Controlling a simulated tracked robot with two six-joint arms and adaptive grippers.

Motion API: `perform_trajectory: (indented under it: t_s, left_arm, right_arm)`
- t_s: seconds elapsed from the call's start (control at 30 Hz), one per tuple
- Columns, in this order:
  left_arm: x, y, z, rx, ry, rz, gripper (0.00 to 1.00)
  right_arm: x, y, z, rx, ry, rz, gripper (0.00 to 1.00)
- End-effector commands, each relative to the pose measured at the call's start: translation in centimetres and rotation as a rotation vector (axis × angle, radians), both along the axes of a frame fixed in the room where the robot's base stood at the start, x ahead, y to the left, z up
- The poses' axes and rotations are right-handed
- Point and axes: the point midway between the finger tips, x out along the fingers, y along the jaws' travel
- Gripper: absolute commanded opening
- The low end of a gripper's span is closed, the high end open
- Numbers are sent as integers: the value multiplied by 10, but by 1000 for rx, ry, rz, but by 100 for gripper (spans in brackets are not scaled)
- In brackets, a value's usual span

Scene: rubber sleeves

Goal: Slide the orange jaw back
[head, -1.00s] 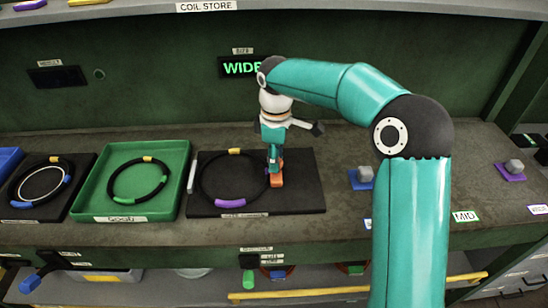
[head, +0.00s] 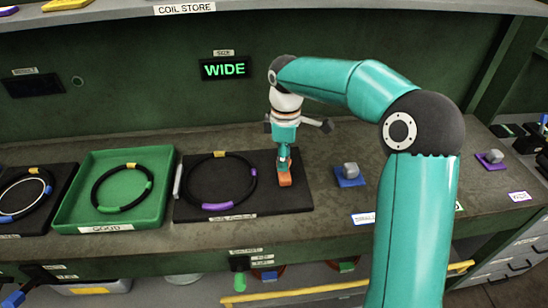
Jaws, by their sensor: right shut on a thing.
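The orange jaw (head: 285,179) is a small upright block on the right part of a black board (head: 304,199). My right gripper (head: 284,163) points down from above and is shut on the orange jaw; its fingertips partly hide the jaw's top. A black ring (head: 187,183) lies on the same board, left of the jaw, with a clear gap between them. The ring carries a yellow sleeve at the top, a long purple one at the bottom and a small purple one on its right side. My left gripper is not in view.
A green tray (head: 165,213) labelled GOOD holds another ring, left of the board. Blue (head: 348,183) and purple (head: 489,165) blocks with grey tops stand to the right. A lit sign (head: 224,69) reads WIDE. Bench is bare between board and blue block.

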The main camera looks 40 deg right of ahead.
Motion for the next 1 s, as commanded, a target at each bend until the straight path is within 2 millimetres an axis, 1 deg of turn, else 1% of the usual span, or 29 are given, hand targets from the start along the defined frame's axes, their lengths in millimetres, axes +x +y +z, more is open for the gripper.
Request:
perform_trajectory:
  t_s: [0.03,0.1,0.13,0.27,0.57,0.67,0.77,0.83,1.0]
  left_arm:
    - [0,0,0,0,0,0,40]
    - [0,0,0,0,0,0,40]
    - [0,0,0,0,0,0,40]
    - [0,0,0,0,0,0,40]
    - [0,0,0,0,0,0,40]
    - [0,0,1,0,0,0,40]
    - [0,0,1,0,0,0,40]
    - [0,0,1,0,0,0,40]
    - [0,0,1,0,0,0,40]
  right_arm:
    - [0,-5,2,-12,-6,-3,0]
    - [0,-5,3,-12,-7,-4,0]
    - [0,-5,3,-12,-7,-4,35]
    - [1,-4,2,-11,-6,-3,56]
    - [0,-2,2,-7,-3,-1,57]
    - [1,-2,5,-6,-3,-1,57]
    - [2,-2,14,-7,-5,-1,57]
    - [2,-2,24,-7,-7,-1,57]
    - [3,-2,58,-8,-8,-2,57]
